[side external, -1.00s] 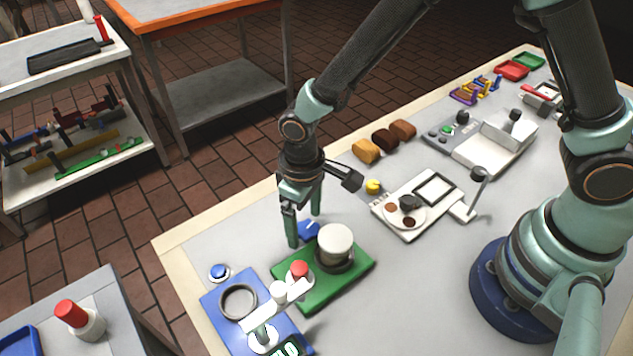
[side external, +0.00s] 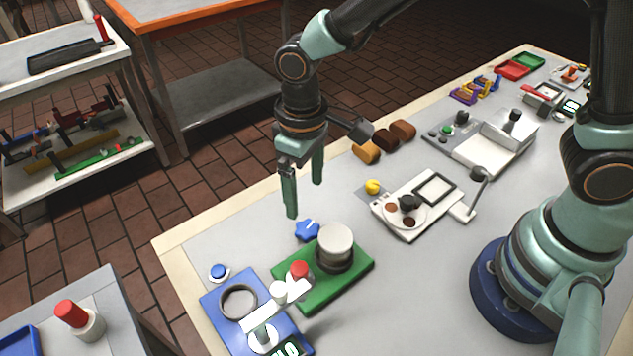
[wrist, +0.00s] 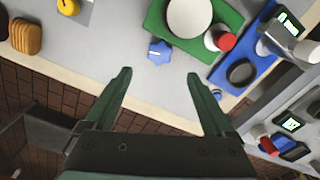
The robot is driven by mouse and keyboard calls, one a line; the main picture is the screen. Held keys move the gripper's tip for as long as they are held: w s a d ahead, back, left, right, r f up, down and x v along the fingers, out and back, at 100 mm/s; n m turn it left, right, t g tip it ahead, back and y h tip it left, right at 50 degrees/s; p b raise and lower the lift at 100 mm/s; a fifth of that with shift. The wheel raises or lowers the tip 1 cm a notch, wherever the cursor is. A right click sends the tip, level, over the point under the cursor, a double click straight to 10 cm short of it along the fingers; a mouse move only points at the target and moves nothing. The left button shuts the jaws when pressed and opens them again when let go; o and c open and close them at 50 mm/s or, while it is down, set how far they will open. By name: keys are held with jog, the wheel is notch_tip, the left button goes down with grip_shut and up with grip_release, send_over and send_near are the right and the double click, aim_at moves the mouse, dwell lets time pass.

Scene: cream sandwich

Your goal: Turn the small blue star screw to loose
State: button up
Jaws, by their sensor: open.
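The small blue star screw (side external: 307,230) stands on the grey table beside the back-left edge of the green board. In the wrist view the star screw (wrist: 159,52) lies ahead of the fingertips, between their lines, with a pale mark on its top. My gripper (side external: 305,198) is open and empty, raised above the table just behind the star screw. In the wrist view my gripper (wrist: 158,74) shows both fingers spread apart, touching nothing.
The green board (side external: 360,265) with a white-topped round piece (side external: 335,240) is close to the screw. A blue base (side external: 218,303) with a ring and white arm stands in front. A yellow knob (side external: 373,187) and a white device (side external: 436,222) are to the right.

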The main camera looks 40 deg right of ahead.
aim_at(306, 228)
notch_tip(306, 228, down, 9)
jog(key=shift+f, duration=0.15)
jog(key=shift+m, duration=0.5)
jog(key=m, duration=0.3)
jog(key=shift+r, duration=0.2)
notch_tip(306, 228, up, 12)
jog(key=n, duration=0.5)
jog(key=shift+w, duration=0.15)
jog(key=shift+a+n, duration=0.1)
jog(key=shift+n, duration=0.2)
